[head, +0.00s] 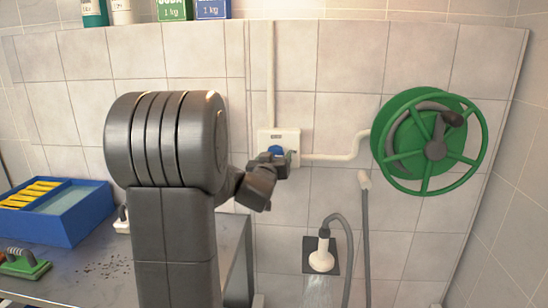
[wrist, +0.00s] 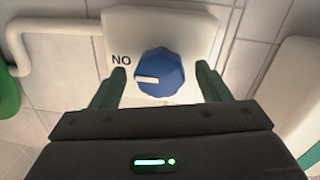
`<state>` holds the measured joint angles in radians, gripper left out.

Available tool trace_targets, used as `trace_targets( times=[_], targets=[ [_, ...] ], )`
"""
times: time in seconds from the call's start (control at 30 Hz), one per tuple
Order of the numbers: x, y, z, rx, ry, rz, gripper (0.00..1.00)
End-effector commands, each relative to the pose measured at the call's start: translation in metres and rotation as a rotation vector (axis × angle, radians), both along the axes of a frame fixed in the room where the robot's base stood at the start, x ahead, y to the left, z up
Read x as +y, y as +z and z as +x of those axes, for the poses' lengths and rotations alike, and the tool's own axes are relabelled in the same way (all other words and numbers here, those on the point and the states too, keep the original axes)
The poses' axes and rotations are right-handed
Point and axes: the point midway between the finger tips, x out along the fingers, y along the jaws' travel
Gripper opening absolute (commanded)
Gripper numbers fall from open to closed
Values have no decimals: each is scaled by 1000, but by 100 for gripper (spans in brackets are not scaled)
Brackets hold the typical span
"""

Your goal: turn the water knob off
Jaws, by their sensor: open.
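The blue water knob (wrist: 163,68) sits on a white wall plate (wrist: 192,22). Its white pointer mark faces left in the wrist view, towards the letters that read "NO" there. My gripper (wrist: 161,74) is open, with one dark green finger on each side of the knob. Gaps show between the fingers and the knob. In the head view my gripper (head: 274,160) is at the white plate (head: 291,137) and partly hides the blue knob (head: 276,150). A white shower head (head: 321,260) hangs below, with pale streaks of water under it.
A green hose reel (head: 476,160) is on the wall to the right, joined to the plate by a white pipe (head: 335,158). A grey hose (head: 366,235) hangs below. Boxes and bottles stand above.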

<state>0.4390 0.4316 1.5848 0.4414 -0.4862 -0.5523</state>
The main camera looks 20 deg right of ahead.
Motion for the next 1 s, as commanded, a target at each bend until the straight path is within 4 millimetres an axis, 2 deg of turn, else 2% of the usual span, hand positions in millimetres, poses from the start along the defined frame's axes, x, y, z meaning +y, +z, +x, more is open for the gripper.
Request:
trace_targets(
  times=[0.37,0.47,0.6,1.0],
  targets=[
    [-4,0,5,0,0,0,70],
    [-4,0,5,0,0,0,54],
    [-4,0,5,0,0,0,27],
    [-4,-1,5,33,0,-53,25]
  ],
)
